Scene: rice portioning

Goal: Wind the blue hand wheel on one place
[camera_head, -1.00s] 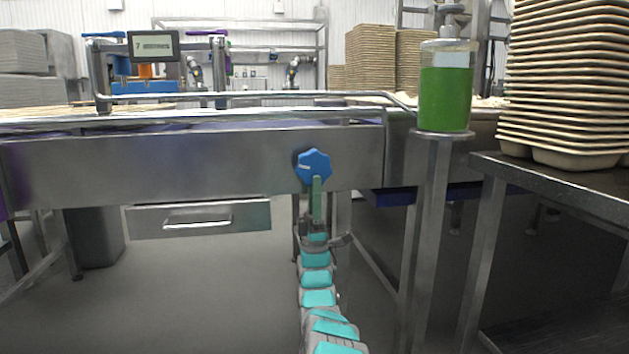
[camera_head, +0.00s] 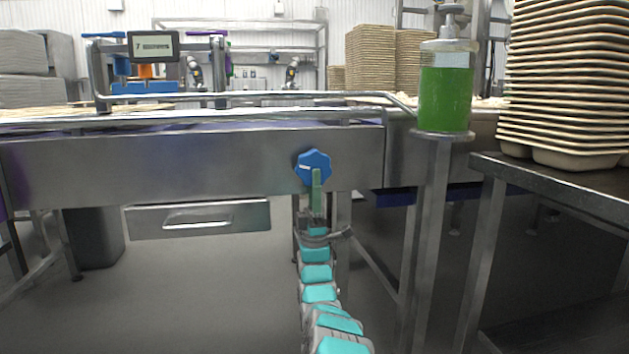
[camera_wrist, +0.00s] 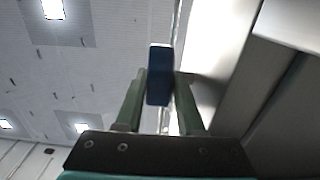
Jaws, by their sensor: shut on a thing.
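The blue hand wheel (camera_head: 314,163) sits on the front steel face of the conveyor, with a white mark on its left side. In the wrist view the wheel (camera_wrist: 159,75) shows edge-on between the two green fingers of my gripper (camera_wrist: 158,92). In the head view my gripper (camera_head: 317,188) reaches up from below and overlaps the lower part of the wheel. It is shut on the wheel. The lower part of the wheel is partly hidden behind the finger.
The conveyor's steel side (camera_head: 200,165) runs across the front, with a drawer (camera_head: 200,219) below it. A green soap bottle (camera_head: 446,90) stands on a post to the right. Stacked trays (camera_head: 565,90) stand on a table at the right.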

